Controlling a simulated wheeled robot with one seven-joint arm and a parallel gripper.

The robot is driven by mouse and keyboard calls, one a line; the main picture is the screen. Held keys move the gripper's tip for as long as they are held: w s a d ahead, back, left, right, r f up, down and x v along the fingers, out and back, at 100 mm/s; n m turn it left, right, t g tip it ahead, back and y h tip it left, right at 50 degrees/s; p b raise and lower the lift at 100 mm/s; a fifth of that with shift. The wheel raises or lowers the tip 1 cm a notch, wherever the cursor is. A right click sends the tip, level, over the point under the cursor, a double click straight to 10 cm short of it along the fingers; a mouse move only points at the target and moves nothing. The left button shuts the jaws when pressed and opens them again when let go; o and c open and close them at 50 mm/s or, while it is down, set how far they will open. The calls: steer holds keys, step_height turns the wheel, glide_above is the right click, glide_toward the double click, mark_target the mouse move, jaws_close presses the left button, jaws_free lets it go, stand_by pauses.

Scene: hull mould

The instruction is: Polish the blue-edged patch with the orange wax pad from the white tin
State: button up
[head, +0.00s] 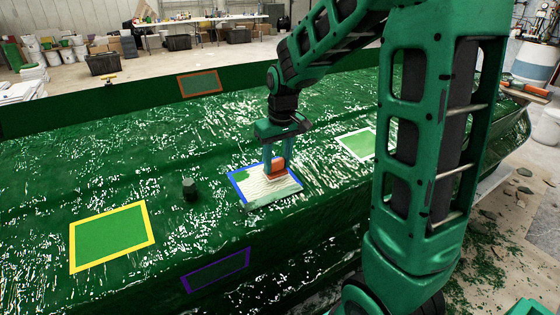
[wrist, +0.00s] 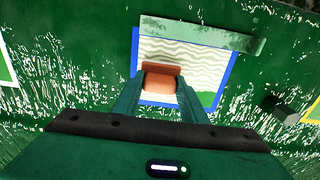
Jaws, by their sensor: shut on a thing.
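My gripper (head: 277,166) points down over the blue-edged patch (head: 252,192) and is shut on the orange wax pad (head: 277,171). In the wrist view the pad (wrist: 161,82) sits between both fingers, over the patch (wrist: 205,62). The pad looks to be at or very near the surface; I cannot tell if it touches. Most of the patch shows cream with wavy lines. A small green area lies in its far left corner in the head view. A green strip (wrist: 200,34) lies along one edge of the patch. I cannot make out the white tin.
The patch lies on a large glossy green hull. Yellow-edged (head: 112,238), purple-edged (head: 216,270), white-edged (head: 357,144) and brown-edged (head: 199,83) patches are around it. A dark green knob (head: 189,188) stands up left of the patch.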

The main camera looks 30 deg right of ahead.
steer(key=shift+a+f, duration=0.1)
steer(key=shift+a, duration=5.95)
steer(key=shift+w+r, duration=0.2)
steer(key=shift+w, duration=1.05)
steer(key=shift+d, duration=0.15)
steer(key=shift+d, duration=8.15)
step_height(320, 180, up, 7)
steer(key=s, duration=0.1)
